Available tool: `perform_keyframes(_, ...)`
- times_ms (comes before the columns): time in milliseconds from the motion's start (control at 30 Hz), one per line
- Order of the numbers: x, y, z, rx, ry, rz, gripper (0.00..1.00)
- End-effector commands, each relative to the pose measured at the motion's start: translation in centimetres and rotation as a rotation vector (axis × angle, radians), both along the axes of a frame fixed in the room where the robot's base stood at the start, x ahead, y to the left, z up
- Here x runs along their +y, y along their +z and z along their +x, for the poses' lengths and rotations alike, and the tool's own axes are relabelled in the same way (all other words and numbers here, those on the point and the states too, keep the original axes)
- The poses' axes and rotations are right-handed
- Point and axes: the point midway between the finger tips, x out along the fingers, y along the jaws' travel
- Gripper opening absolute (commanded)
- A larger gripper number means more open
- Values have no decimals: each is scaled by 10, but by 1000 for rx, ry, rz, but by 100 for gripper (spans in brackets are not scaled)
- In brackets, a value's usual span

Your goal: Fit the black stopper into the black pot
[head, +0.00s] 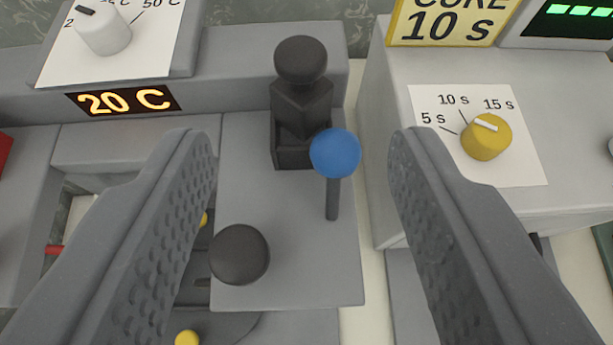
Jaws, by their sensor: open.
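A black piece with a round knob (301,60) and an angular body (302,103) stands upright at the back of the grey block; it looks like the stopper. Directly below it is a square black holder (290,157), which looks like the pot. I cannot tell whether the body sits inside the holder or only on or above it. A second black round knob (239,254) is at the front left of the block; what is under it is hidden. My gripper (298,140) is open and empty, its fingers wide on either side of these things.
A blue ball on a dark stem (334,155) rises beside the holder, between my fingers. A yellow dial (486,137) sits on the grey box at right. A white dial (103,30) and a 20 C display (123,99) are at left.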

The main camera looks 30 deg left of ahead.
Motion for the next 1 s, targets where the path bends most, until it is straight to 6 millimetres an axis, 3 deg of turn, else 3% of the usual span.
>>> perform_keyframes(367, -2, 5, -2, -6, -3, -2, 48)
perform_keyframes(467, -9, 27, 9, -52, -33, -20, 48)
perform_keyframes(567, -29, 77, 28, -139, -115, -60, 48)
perform_keyframes(667, -59, 155, 42, -244, -244, -101, 48)
perform_keyframes(733, -84, 212, 41, -298, -344, -116, 48)
perform_keyframes(867, -121, 308, 16, -349, -498, -105, 48)
perform_keyframes(1000, -146, 391, -33, -340, -594, -49, 48)
